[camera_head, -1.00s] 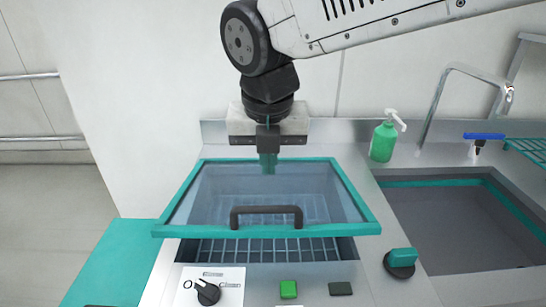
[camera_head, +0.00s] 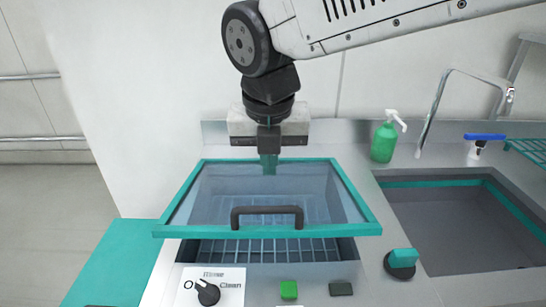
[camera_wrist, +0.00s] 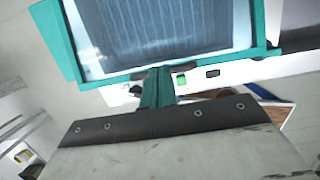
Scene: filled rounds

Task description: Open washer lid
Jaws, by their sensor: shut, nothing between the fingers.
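The washer lid (camera_head: 190,195) is a clear panel in a teal frame with a dark handle (camera_head: 267,210) on its front edge. It is tilted up, its front edge raised above the washer opening, and the wire rack (camera_head: 265,248) shows below it. My gripper (camera_head: 268,163) is shut and empty. It points down over the rear part of the lid, and its teal fingertips overlap the lid in the head view; I cannot tell whether they touch. In the wrist view the fingers (camera_wrist: 157,88) are together, with the lid's teal frame (camera_wrist: 68,45) beyond them.
On the front panel are a black knob (camera_head: 208,293), a green button (camera_head: 288,290) and a dark button (camera_head: 341,289). A teal-topped knob (camera_head: 402,260) sits at the right. The sink (camera_head: 450,230), tap (camera_head: 436,105) and green soap bottle (camera_head: 383,142) stand to the right.

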